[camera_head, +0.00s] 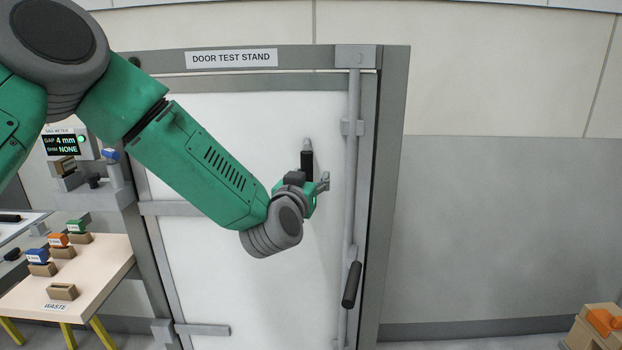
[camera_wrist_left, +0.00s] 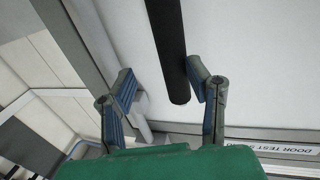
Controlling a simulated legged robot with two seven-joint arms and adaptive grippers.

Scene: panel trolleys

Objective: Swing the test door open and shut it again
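The white test door (camera_head: 210,130) stands in a grey frame (camera_head: 392,150) under the sign "DOOR TEST STAND" (camera_head: 232,58) and looks shut. A black upright pull handle (camera_head: 307,160) is on its right half. My left gripper (camera_head: 322,184) is at this handle, partly hidden by my wrist. In the left wrist view the left gripper (camera_wrist_left: 160,86) is open, its fingers apart on either side of the black handle bar (camera_wrist_left: 168,45). The bar lies closer to the right finger; contact is unclear. My right gripper is not in view.
A vertical locking rod (camera_head: 353,180) with a black lever (camera_head: 352,285) runs along the door's right side. A table (camera_head: 100,268) with small coloured blocks and a gap meter (camera_head: 64,145) stand at left.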

